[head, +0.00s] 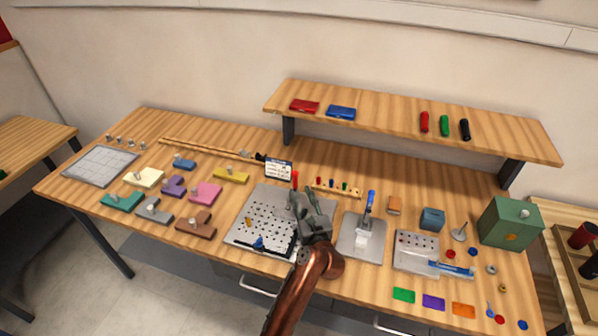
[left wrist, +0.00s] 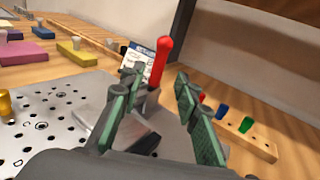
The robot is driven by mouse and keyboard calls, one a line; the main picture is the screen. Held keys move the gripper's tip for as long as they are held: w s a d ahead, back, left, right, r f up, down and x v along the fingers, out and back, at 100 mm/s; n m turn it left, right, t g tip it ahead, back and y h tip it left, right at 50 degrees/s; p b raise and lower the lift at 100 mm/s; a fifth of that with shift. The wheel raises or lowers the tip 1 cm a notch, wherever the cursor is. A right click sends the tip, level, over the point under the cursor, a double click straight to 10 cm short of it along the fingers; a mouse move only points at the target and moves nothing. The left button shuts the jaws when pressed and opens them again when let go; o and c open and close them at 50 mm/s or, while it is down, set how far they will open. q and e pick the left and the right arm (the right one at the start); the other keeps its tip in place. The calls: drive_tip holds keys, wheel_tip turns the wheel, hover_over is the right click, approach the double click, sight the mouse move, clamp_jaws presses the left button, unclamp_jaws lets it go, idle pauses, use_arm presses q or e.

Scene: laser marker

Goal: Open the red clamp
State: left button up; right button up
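The red clamp's handle (head: 295,180) stands upright at the back of the perforated metal plate in the head view. It also shows in the left wrist view (left wrist: 161,60), tilted slightly. My left gripper (head: 302,196) is over the plate's right part, just in front of the handle. In the left wrist view its green-padded fingers (left wrist: 158,80) are spread, with the handle showing in the gap between the tips and no finger visibly closed on it. The clamp's lower part is partly hidden by the gripper. My right gripper is not in view.
The perforated plate (head: 248,222) also bears a blue clamp (head: 259,243) at its front. A small wooden rack (head: 333,189) with coloured pegs and a white card (head: 278,169) stand close behind. A metal stand with a blue handle (head: 371,199) is to the right.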

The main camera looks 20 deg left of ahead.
sight(296, 181)
use_arm(q)
drive_tip(key=shift+w+a, duration=0.15)
drive_tip(key=shift+w, duration=0.25)
drive_tip(key=b+x, duration=0.1)
drive_tip(key=x, duration=0.5)
drive_tip(key=shift+s+a, duration=0.1)
drive_tip(key=shift+w+a+r, duration=0.1)
drive_tip(key=shift+w+a, duration=0.1)
drive_tip(key=shift+w, duration=0.2)
clamp_jaws()
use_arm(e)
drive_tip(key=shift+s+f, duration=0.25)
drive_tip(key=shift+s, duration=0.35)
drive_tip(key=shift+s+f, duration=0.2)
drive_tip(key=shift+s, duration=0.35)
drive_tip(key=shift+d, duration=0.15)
